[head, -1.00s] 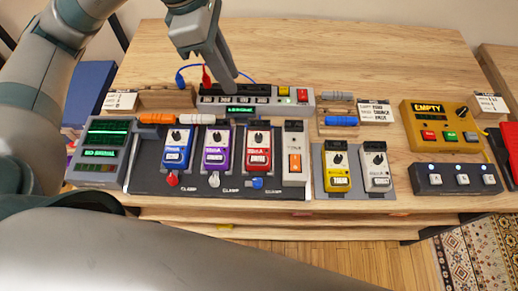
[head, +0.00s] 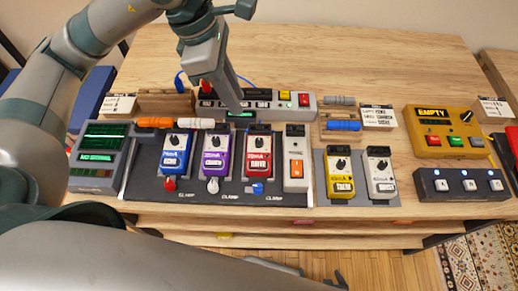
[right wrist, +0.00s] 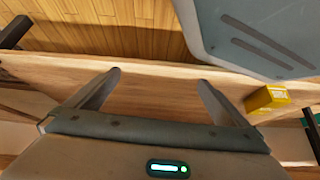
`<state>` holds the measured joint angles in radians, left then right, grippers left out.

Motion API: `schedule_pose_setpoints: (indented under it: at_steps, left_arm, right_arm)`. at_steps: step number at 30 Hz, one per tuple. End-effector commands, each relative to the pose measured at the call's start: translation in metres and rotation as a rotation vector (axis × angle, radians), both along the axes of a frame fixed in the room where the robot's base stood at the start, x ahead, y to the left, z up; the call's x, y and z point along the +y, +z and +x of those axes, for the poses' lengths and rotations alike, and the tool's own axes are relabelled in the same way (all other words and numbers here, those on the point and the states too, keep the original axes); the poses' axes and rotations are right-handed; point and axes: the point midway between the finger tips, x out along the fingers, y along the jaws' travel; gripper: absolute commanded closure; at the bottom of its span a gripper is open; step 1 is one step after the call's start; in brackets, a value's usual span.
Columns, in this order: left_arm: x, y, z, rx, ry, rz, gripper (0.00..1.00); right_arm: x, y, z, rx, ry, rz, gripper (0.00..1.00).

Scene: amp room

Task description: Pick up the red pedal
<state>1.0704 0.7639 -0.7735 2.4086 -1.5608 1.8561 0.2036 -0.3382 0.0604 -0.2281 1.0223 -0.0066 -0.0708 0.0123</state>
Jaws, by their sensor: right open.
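The red pedal (head: 258,155) stands upright in the dark pedalboard (head: 215,194), between the purple pedal (head: 215,155) and a white pedal with an orange switch (head: 296,160). A blue plug is at its front edge. My left gripper (head: 238,108) hangs above and behind the red pedal, its tip in front of the grey power strip and apart from the pedal. Its fingers overlap, so its opening is hidden. My right gripper (right wrist: 158,82) is open and empty in the right wrist view. Its tips show low in the head view (head: 303,274), below the table's front edge.
A blue pedal (head: 175,153) stands left of the purple one. Yellow (head: 340,175) and white (head: 380,174) pedals stand right of the board. A grey meter unit (head: 98,155) is at left, a yellow box (head: 447,131) at right. The table behind the strip is mostly clear.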

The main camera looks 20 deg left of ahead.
Motion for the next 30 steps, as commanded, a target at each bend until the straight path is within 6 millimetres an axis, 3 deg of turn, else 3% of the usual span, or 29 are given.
schedule_pose_setpoints:
  at_steps: [15, 22, 30]
  left_arm:
    - [-0.023, -0.081, 0.006, 0.003, 0.0, -0.001, 0.79]
    - [-0.025, -0.091, 0.007, -0.001, 0.0, 0.0, 0.79]
    - [-0.025, -0.091, 0.007, -0.001, 0.0, 0.0, 0.79]
  right_arm:
    - [-0.024, -0.019, -0.058, 0.149, -0.002, -0.047, 0.0]
    - [-0.029, -0.026, -0.071, 0.182, -0.003, -0.056, 0.0]
    - [-0.028, -0.024, -0.064, 0.171, -0.003, -0.055, 0.0]
